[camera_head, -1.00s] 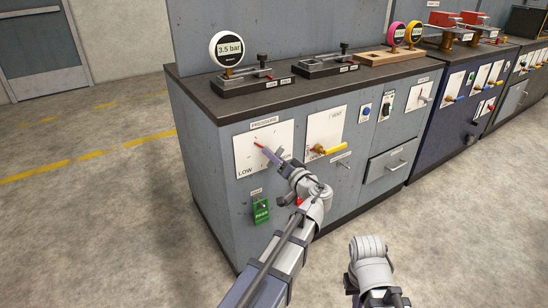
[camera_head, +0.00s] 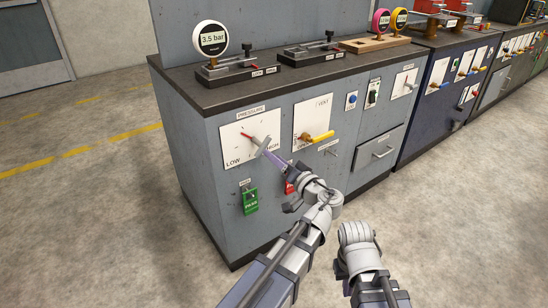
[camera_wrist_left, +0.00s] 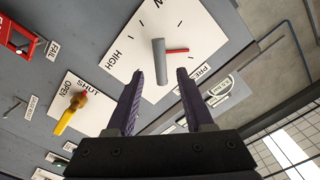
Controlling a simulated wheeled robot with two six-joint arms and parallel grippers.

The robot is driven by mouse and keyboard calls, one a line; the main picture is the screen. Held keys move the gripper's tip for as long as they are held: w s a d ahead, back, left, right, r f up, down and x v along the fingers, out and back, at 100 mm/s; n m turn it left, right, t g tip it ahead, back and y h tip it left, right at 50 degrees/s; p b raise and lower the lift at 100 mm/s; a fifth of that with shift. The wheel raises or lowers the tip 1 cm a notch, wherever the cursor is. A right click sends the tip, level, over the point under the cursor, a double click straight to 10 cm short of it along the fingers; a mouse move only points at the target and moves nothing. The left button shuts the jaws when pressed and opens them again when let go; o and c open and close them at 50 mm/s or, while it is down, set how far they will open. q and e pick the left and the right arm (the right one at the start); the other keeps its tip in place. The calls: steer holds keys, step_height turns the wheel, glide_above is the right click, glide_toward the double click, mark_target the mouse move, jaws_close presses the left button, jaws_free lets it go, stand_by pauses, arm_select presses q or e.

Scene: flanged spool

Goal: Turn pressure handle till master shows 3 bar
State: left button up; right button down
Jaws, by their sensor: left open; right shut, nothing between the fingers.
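The pressure panel (camera_head: 233,153) is a white plate with LOW and HIGH marks on the grey cabinet's front. Its grey bar handle (camera_head: 262,147) with a red pointer (camera_head: 246,135) stands out from the plate; the pointer aims up and left in the head view. My left gripper (camera_head: 268,154) is open in front of the handle. In the left wrist view the handle (camera_wrist_left: 160,62) is just beyond the tips and between their lines, not gripped. The white round gauge (camera_head: 212,39) on the cabinet top reads 3.5 bar. My right gripper is out of sight; only its arm shows.
A vent panel (camera_head: 303,140) with a yellow handle (camera_head: 320,137) is just right of the pressure panel. The floor left is clear.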

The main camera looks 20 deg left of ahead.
mark_target(262, 147)
arm_select(q)
steer(key=shift+w+a+n, duration=0.9)
steer(key=shift+w+a, duration=0.05)
steer(key=shift+a, duration=0.3)
steer(key=shift+w+a+n, duration=0.9)
steer(key=shift+w+a, duration=0.1)
steer(key=shift+a, duration=0.2)
steer(key=shift+w+a+n, duration=0.9)
steer(key=shift+w+a, duration=0.05)
steer(key=shift+a, duration=0.3)
jaws_close()
